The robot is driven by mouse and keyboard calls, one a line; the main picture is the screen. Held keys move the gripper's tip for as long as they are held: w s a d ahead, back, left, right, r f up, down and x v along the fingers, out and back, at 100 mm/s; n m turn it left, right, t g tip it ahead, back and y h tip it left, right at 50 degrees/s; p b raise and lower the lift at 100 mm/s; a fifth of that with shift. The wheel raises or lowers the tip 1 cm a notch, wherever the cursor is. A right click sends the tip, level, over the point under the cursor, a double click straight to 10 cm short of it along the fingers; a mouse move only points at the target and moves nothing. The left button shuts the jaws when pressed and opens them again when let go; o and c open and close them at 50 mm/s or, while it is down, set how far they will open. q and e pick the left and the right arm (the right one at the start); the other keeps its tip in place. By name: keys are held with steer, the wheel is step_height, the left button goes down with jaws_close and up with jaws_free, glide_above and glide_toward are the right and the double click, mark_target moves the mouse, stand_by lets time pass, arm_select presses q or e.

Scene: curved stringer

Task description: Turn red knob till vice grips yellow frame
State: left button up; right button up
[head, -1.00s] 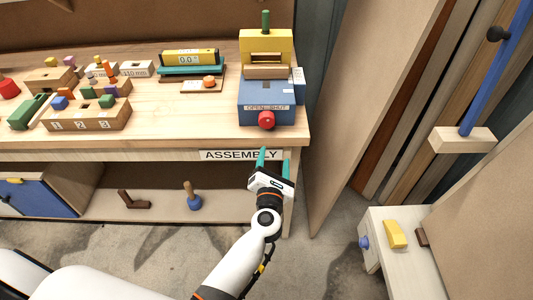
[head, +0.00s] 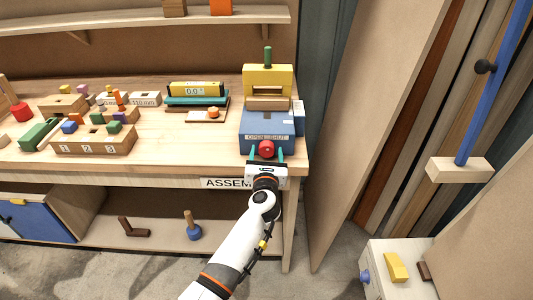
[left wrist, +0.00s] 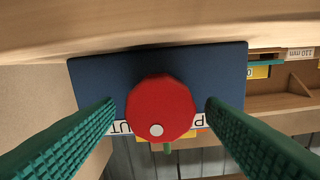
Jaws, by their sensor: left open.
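The red knob (head: 266,149) sits on the front face of the blue vice (head: 268,124), under an OPEN/SHUT label. In the left wrist view the knob (left wrist: 160,107) is a faceted red disc with a pale dot near its lower edge. The yellow frame (head: 267,80) stands upright at the vice, behind a wooden block (head: 268,103); whether it is gripped I cannot tell. My left gripper (head: 266,156) is open, its two green fingers on either side of the knob. In the left wrist view the fingers (left wrist: 160,125) appear apart from it. My right gripper is not in view.
The bench top (head: 190,143) is clear just left of the vice. Wooden holders with coloured blocks (head: 93,138) and a yellow level (head: 195,89) stand further left. The ASSEMBLY sign (head: 225,183) is on the bench edge beside my gripper. A panel (head: 365,110) stands to the right.

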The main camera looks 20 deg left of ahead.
arm_select(q)
steer(key=shift+w+a, duration=0.1)
steer(key=shift+w, duration=0.3)
steer(key=shift+c, duration=0.5)
steer(key=c, duration=0.9)
steer(key=shift+m+p, duration=0.4)
steer(key=shift+m, duration=0.1)
steer(key=o, duration=1)
steer(key=v, duration=1.2)
